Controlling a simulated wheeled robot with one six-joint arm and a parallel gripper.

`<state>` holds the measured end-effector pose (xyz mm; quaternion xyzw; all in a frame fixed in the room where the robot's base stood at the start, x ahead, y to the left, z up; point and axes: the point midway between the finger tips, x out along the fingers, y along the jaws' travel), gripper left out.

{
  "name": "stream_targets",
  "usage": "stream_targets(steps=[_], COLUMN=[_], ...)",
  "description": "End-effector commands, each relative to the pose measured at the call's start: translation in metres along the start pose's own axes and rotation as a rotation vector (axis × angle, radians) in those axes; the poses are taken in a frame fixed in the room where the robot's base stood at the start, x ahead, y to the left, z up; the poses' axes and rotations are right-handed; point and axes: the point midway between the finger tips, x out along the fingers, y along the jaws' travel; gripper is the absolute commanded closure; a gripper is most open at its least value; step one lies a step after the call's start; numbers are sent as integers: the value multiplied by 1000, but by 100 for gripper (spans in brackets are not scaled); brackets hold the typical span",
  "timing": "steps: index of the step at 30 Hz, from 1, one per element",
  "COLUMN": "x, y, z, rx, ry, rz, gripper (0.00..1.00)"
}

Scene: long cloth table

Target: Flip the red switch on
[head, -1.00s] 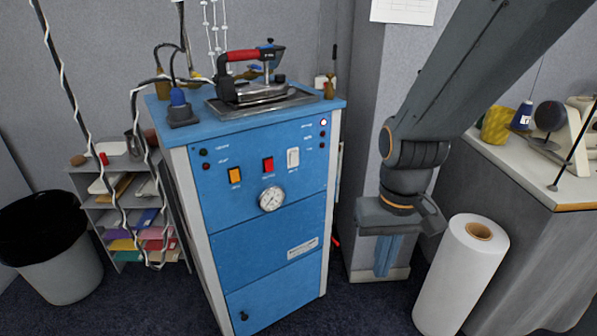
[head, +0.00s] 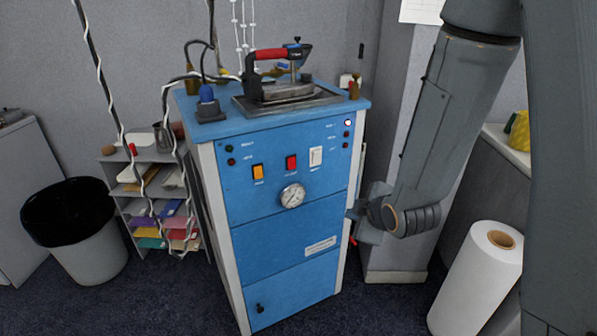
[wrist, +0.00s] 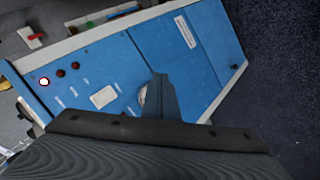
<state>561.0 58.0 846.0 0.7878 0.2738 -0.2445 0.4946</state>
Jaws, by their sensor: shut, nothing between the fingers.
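The red switch (head: 291,163) is on the front panel of the blue steam-iron cabinet (head: 290,243), between an orange switch (head: 257,172) and a white switch (head: 315,156). My gripper (head: 353,212) is at the cabinet's right edge in the head view, lower than the switches and apart from the red one. In the wrist view my gripper's fingers (wrist: 162,82) are shut and empty, and appear over the panel beside the gauge (wrist: 143,95). The white switch also shows there (wrist: 103,97). I cannot make out the red switch in the wrist view.
An iron (head: 282,87) rests on a tray on top of the cabinet. A white paper roll (head: 470,285) stands on the floor at the right. A bin (head: 85,245) and a paper shelf stand at the left. Carpet in front of the cabinet is clear.

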Motion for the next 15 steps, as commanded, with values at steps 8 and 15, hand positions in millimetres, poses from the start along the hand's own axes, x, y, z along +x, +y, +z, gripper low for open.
stream_targets(steps=[8, 15], x=[4, -12], y=[10, 15], z=[-63, -88], rx=[-449, -606], ry=[281, 367], rz=[309, 492], gripper=[100, 100])
